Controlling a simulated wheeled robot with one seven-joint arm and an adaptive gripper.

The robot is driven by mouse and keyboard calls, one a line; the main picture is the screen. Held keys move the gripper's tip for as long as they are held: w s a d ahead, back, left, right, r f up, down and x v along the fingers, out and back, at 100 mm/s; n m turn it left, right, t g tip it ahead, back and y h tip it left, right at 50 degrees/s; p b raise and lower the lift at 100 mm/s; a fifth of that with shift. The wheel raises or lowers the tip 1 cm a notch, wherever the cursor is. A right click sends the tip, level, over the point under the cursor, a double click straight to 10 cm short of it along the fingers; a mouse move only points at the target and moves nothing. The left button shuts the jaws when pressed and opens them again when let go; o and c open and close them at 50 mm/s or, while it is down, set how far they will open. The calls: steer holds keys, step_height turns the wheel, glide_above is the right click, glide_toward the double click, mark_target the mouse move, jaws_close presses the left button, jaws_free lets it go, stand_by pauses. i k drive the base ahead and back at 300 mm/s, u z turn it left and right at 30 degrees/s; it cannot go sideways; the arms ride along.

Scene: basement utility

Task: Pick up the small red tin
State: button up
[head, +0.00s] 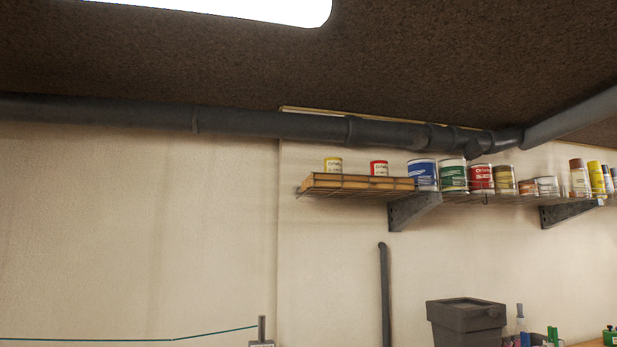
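The small red tin (379,168) stands upright toward the left part of a wall shelf in the head view. It has a red body with a pale label, and its base is partly hidden by the raised wooden edge (358,183) in front. A small yellow tin (333,165) stands apart to its left, and a larger blue can (422,174) stands to its right. My gripper is not in view.
The wire shelf (460,199) sits on brackets (410,211) and holds several more cans rightward. A thick dark pipe (260,124) runs above it under the ceiling. A dark bin (466,318) stands below right.

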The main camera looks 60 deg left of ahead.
mark_target(379, 168)
steer(key=u, duration=1.75)
